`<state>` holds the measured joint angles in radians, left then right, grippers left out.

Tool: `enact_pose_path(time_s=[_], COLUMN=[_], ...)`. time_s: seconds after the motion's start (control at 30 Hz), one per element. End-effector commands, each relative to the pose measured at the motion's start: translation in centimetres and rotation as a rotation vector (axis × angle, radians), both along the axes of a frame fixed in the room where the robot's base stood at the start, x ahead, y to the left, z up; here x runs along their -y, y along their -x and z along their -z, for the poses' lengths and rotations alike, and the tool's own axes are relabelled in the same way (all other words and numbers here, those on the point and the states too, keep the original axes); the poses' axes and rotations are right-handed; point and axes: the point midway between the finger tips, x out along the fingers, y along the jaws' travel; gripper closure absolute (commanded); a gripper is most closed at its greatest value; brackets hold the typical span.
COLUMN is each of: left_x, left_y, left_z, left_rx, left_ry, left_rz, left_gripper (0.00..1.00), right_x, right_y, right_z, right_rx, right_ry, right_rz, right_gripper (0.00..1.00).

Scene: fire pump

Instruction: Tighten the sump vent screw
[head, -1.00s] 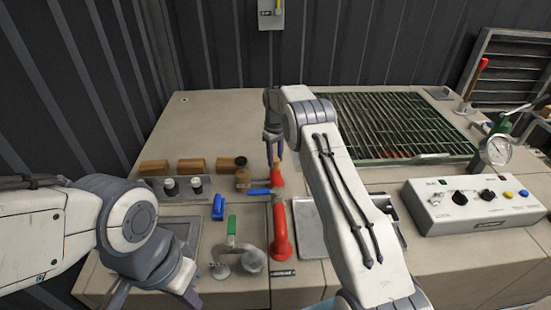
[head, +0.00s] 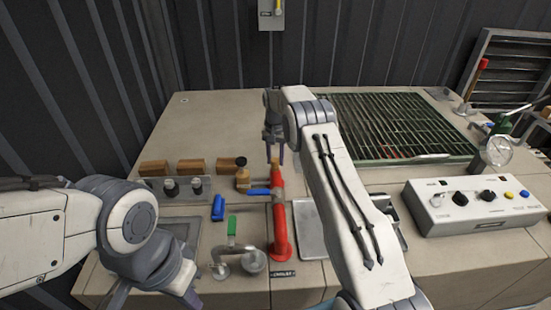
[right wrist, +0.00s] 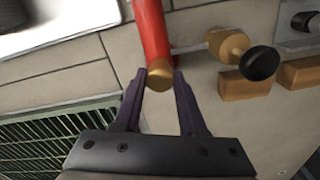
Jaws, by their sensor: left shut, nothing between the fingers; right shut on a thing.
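A red standpipe (head: 279,225) rises at the front middle of the bench. A small brass screw (head: 275,162) sits at its top end; I take this as the sump vent screw. In the right wrist view the brass screw (right wrist: 160,75) shows between the fingertips. My right gripper (head: 275,155) reaches down from above and is shut on the brass screw, a finger on either side. My left gripper (head: 193,297) is low at the bottom left, away from the pipe, shut and empty; its tips are partly cut off by the frame edge.
A blue lever (head: 258,192) and a brass fitting with a black knob (head: 242,172) stand close left of the pipe. Wooden blocks (head: 190,167) lie further left. A green grate (head: 400,125) is behind, a control box (head: 475,205) at right.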

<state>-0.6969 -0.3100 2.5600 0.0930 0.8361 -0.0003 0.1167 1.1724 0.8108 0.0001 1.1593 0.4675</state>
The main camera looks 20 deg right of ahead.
Motion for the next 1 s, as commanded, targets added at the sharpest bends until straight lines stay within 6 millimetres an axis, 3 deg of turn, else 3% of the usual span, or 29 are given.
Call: enact_pose_path(time_s=[0.5, 1.0], left_x=[0.0, 0.0], left_y=[0.0, 0.0], left_z=[-0.01, -0.01], left_rx=[0.0, 0.0], left_ry=[0.0, 0.0], left_rz=[0.0, 0.0], left_gripper=[1.0, 1.0], right_x=[0.03, 0.05], right_y=[-0.14, -0.16], right_z=[-0.23, -0.25], right_rx=[0.005, 0.006], right_ry=[0.0, 0.001], right_rz=[0.449, 0.644], right_gripper=[1.0, 1.0])
